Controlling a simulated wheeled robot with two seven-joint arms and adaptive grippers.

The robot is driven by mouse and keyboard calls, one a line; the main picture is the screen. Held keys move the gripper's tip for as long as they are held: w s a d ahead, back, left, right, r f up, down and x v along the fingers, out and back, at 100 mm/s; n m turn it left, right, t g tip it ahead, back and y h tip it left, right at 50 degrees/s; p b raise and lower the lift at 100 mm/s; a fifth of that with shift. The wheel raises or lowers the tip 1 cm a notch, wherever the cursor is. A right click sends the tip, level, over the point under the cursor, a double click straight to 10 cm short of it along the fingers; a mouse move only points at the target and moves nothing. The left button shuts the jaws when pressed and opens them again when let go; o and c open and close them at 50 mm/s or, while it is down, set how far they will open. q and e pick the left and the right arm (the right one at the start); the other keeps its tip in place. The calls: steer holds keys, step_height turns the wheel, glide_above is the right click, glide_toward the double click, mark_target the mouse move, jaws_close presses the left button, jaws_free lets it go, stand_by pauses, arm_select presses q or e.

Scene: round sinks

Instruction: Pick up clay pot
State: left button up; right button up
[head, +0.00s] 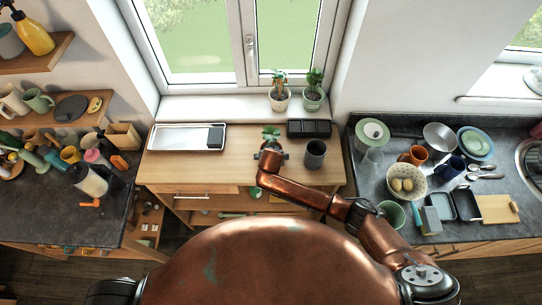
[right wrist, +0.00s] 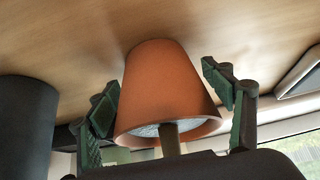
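The clay pot (right wrist: 168,85) is orange-brown and stands on the wooden table (head: 232,172). In the right wrist view, turned upside down, its base meets the wood and its rim faces the picture's bottom. A plant stem (right wrist: 171,140) rises from its pale fill; green leaves (head: 271,132) show in the head view, where my gripper mostly hides the pot. My right gripper (head: 270,153) is at the pot, with its dark green fingers (right wrist: 168,108) spread on either side. I see a gap on the right; contact on the left is unclear. My left gripper is out of view.
A dark grey cup (head: 315,154) stands close to the right of the pot; it also shows in the right wrist view (right wrist: 25,118). A metal tray (head: 180,138) lies left, a black tray (head: 309,128) behind right. Two potted plants stand on the sill.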

steer(key=c, duration=1.1)
steer(key=shift+r, duration=0.15)
